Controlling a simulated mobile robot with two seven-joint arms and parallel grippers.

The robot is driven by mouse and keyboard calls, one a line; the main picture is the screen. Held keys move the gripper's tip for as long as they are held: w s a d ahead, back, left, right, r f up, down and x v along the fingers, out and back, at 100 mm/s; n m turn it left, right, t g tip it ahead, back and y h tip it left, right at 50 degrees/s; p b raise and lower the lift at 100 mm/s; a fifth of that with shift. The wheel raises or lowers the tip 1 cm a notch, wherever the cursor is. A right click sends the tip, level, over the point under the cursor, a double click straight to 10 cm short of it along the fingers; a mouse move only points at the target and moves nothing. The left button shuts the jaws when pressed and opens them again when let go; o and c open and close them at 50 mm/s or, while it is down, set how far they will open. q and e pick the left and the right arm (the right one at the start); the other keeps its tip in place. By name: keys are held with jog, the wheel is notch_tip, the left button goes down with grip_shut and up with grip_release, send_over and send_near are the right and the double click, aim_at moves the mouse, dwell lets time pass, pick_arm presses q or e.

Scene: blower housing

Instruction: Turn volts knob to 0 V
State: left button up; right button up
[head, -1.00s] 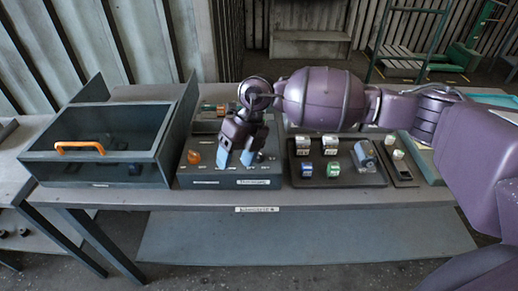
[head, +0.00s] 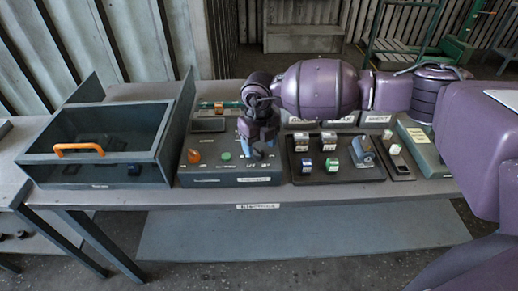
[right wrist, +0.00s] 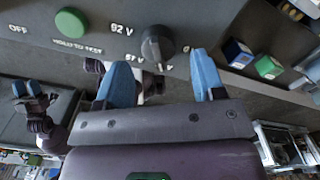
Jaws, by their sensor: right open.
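The volts knob (right wrist: 157,47) is a dark round knob on the grey control panel, right of the "92 V" mark, in the right wrist view. A light line on it runs downward, but I cannot tell exactly which mark it meets. My right gripper (right wrist: 160,62) is open, its two blue fingertips just below the knob in the picture, one to each side, with nothing between them. In the head view my right gripper (head: 260,151) hangs over the panel's right part and hides the knob. A small blue-tipped gripper (right wrist: 27,88), seemingly my left, shows at the right wrist view's left edge.
The panel (head: 205,176) carries an orange knob (head: 194,156) and a green button (head: 226,156), left of my right gripper. A dark tray (head: 338,176) of small blocks stands close on the right. A bin with an orange handle (head: 78,148) stands left.

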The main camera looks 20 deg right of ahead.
aim_at(258, 153)
pick_arm(q)
jog(key=shift+w+r, duration=0.3)
jog(key=shift+w, duration=0.05)
pick_arm(e)
jog(key=shift+f, duration=1.25)
